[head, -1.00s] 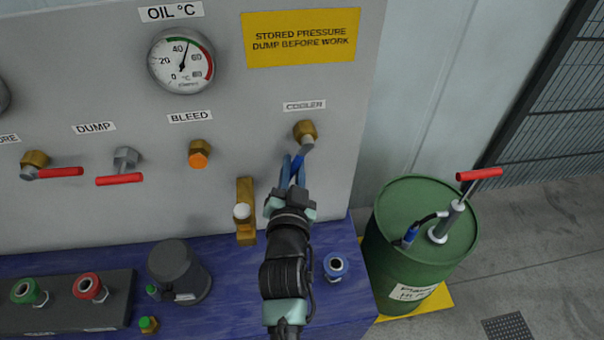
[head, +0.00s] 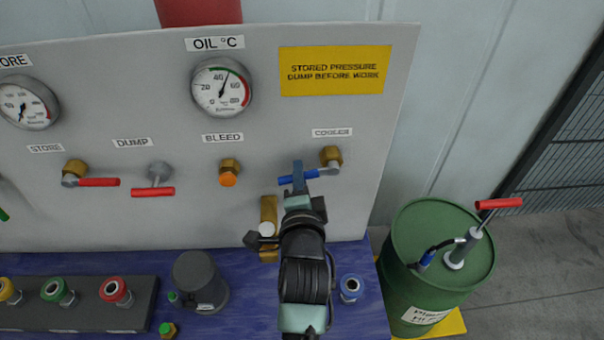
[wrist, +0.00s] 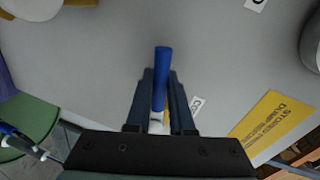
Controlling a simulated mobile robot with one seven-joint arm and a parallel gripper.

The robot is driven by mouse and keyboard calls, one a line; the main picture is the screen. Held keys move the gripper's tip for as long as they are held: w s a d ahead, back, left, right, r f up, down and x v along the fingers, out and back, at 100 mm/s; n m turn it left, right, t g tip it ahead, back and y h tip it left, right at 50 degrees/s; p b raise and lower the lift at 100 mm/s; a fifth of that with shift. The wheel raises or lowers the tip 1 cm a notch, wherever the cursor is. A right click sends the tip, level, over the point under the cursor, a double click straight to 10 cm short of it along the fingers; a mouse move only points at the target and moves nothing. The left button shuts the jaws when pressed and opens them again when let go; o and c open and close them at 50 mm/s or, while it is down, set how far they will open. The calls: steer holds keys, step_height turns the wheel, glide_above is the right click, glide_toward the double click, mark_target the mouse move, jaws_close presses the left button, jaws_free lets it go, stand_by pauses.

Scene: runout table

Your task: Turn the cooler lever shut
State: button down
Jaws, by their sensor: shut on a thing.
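The cooler lever has a blue handle (head: 287,180) on a grey arm, fixed to a brass valve body (head: 331,156) under the COOLER label (head: 332,132). The lever points left from the valve, close to level. My gripper (head: 299,174) is shut on the blue handle, left of the valve body. In the wrist view the blue handle (wrist: 162,72) lies between the two dark fingers of my gripper (wrist: 163,92), its free end sticking out past the tips. The fingers hide part of the lever in the head view.
The red-handled dump lever (head: 153,192) and the orange bleed knob (head: 228,179) are on the panel to the left. A brass fitting (head: 268,212) stands just left of my wrist. A green drum (head: 425,288) with a red-handled pump is at the right.

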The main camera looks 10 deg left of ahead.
steer(key=shift+r+m+p, duration=0.6)
steer(key=shift+r+m, duration=0.1)
steer(key=shift+m, duration=0.2)
steer(key=c, duration=0.8)
jaws_free()
steer(key=shift+s+d, duration=0.1)
steer(key=shift+s, duration=0.4)
steer(key=b+v, duration=0.1)
steer(key=v, duration=0.5)
steer(key=b+v, duration=0.2)
steer(key=v, duration=0.4)
steer(key=shift+w+d+r, duration=0.1)
steer(key=shift+d, duration=0.1)
